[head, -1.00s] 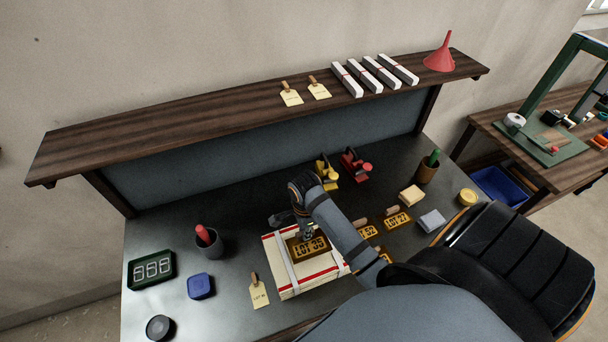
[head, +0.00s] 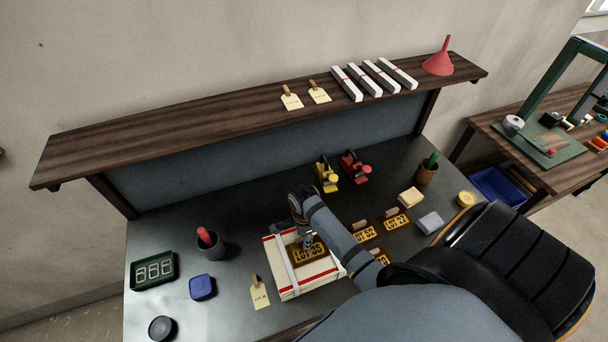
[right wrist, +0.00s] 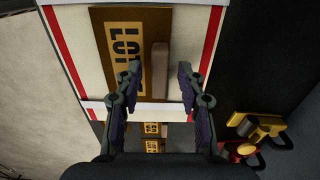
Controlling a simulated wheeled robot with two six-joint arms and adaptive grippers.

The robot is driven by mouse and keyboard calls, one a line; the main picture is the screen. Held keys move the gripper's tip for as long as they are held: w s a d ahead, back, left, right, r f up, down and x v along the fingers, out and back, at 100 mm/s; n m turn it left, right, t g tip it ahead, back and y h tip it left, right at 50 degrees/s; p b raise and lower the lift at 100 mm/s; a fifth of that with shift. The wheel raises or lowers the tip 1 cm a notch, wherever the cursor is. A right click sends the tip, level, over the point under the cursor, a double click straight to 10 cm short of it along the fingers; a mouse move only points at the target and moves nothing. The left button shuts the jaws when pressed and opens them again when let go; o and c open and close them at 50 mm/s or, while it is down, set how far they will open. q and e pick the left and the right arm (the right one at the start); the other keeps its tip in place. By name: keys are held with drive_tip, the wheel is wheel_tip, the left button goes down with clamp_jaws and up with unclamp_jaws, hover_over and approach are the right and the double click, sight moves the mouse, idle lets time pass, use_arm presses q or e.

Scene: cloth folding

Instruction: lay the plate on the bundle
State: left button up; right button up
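The brown plate (head: 306,251) with yellow "LOT 35" lettering lies on the bundle (head: 289,286), a cream stack with red edge stripes and white straps. It looks flat on top. My right gripper (head: 309,242) is over the plate. In the right wrist view its fingers (right wrist: 159,80) stand on either side of the block with a visible gap on each side. The forearm hides part of the bundle's right side. My left gripper is not in view.
Yellow (head: 326,176) and red (head: 355,168) stamp tools are behind. A shelf (head: 200,128) overhangs the back.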

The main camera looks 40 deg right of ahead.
drive_tip(key=shift+r, duration=0.4)
wheel_tip(320, 180, up, 11)
drive_tip(key=b, duration=0.1)
drive_tip(key=shift+r, duration=0.2)
